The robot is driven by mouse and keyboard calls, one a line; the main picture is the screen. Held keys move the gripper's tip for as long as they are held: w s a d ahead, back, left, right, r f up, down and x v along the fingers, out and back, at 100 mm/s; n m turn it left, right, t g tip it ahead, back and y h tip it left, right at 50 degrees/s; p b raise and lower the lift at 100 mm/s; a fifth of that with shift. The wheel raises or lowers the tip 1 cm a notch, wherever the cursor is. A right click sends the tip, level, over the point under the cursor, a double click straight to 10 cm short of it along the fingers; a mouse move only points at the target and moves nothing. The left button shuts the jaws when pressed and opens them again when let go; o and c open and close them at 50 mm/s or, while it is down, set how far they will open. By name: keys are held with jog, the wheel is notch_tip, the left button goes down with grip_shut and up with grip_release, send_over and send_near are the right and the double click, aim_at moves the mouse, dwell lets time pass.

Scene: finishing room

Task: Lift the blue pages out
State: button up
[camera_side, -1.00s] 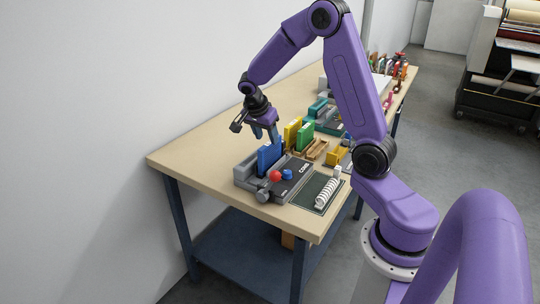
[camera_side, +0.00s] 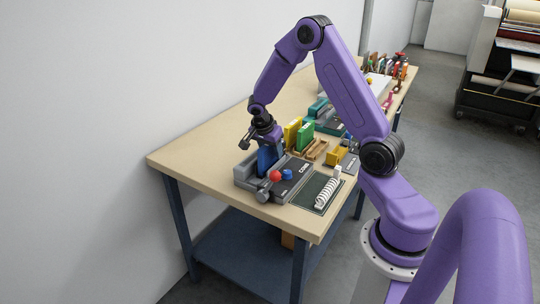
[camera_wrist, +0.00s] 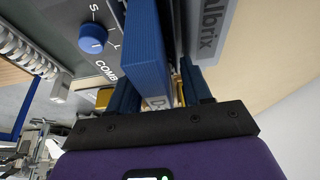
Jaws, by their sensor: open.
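The blue pages (camera_side: 267,160) stand upright in the slot of the grey comb binding machine (camera_side: 247,183) near the table's front left corner. In the wrist view the blue pages (camera_wrist: 149,50) rise between the two dark blue fingers of my gripper (camera_wrist: 160,95). One finger is on each side of the pages. The jaws are open, with the pages between them; contact is hard to make out. In the side view my gripper (camera_side: 271,148) is low over the machine, and it hides the upper part of the pages.
The machine has a red ball knob (camera_side: 275,176) and a blue dial (camera_side: 287,174). A white comb (camera_side: 327,192) lies on a dark mat to the right. Yellow pages (camera_side: 292,133) and green pages (camera_side: 305,135) stand behind. Bare tabletop lies to the left.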

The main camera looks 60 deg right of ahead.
jog(key=shift+f, duration=0.15)
grip_shut()
dwell(0.4)
